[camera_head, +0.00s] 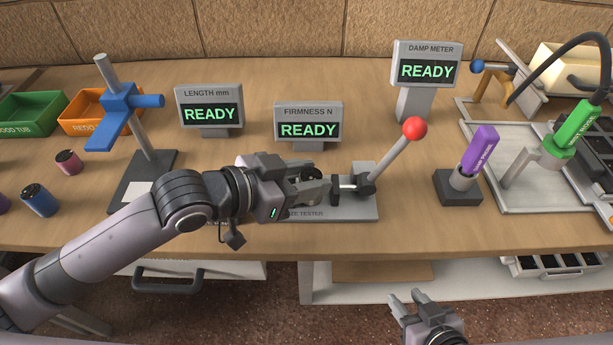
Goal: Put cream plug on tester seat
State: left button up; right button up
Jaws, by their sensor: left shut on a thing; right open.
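The tester (358,212) is a grey base near the table's front edge, with dark jaws and a red-knobbed lever (390,155) tilted up to the right. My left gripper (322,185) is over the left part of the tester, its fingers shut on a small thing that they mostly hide. I cannot make out a cream plug; only a dark round patch shows between the fingers. The gripper covers the tester's seat and part of its label. My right gripper (405,297) is open and empty, in front of and below the table edge.
The firmness display (308,124), length display (209,108) and damp meter (427,70) read READY. A blue-armed stand (122,103) is left. A purple-handled tool (477,150) and a green-handled tool (574,130) are right. Pink (68,162) and blue (39,200) plugs lie far left.

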pick_arm(q)
jog(key=shift+f, duration=0.1)
jog(key=o, duration=1.1)
jog(key=shift+a+r, duration=0.15)
jog(key=shift+r, duration=0.1)
jog(key=v, duration=1.1)
jog(key=shift+s+a+p, duration=0.25)
jog(key=shift+s+p, duration=0.05)
